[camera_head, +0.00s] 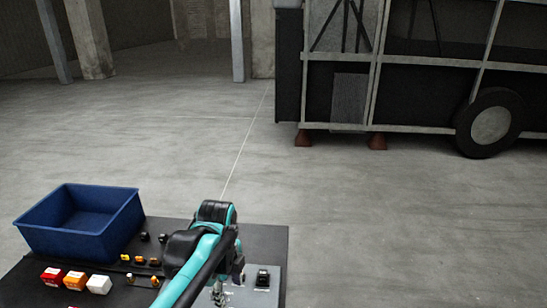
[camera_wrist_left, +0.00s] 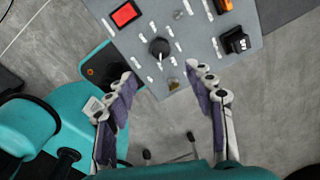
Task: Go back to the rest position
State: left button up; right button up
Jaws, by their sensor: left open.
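My left arm comes in from the bottom in the head view, bent over the dark tabletop. My left gripper (camera_head: 221,291) points down beside a grey control panel (camera_head: 262,297), partly hidden by the arm. In the left wrist view its two fingers (camera_wrist_left: 168,82) are spread apart with nothing between them. Past the fingertips is the grey panel (camera_wrist_left: 195,45) with a red square button (camera_wrist_left: 125,14), a black knob (camera_wrist_left: 159,47), an orange switch (camera_wrist_left: 224,6) and a black switch (camera_wrist_left: 235,41). I cannot tell the exact gap to the panel. My right gripper is not in view.
A blue bin (camera_head: 80,241) stands at the table's back left, apparently empty. Red (camera_head: 52,277), orange (camera_head: 75,281) and white (camera_head: 99,284) blocks and several small black and orange parts lie in front. A coach frame (camera_head: 340,90) stands behind; open concrete floor lies between.

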pick_arm(q)
jog(key=s+a+f+n+t+b, duration=0.1)
jog(key=s+n, duration=0.4)
jog(key=n, duration=0.6)
jog(key=s+a+f+n+t+b, duration=0.1)
jog(key=s+a+f+n+t, duration=0.2)
jog(key=n, duration=0.8)
jog(key=s+t, duration=0.2)
jog(key=shift+a+f+t, duration=0.2)
jog(key=shift+f+t, duration=0.15)
jog(key=shift+t, duration=0.05)
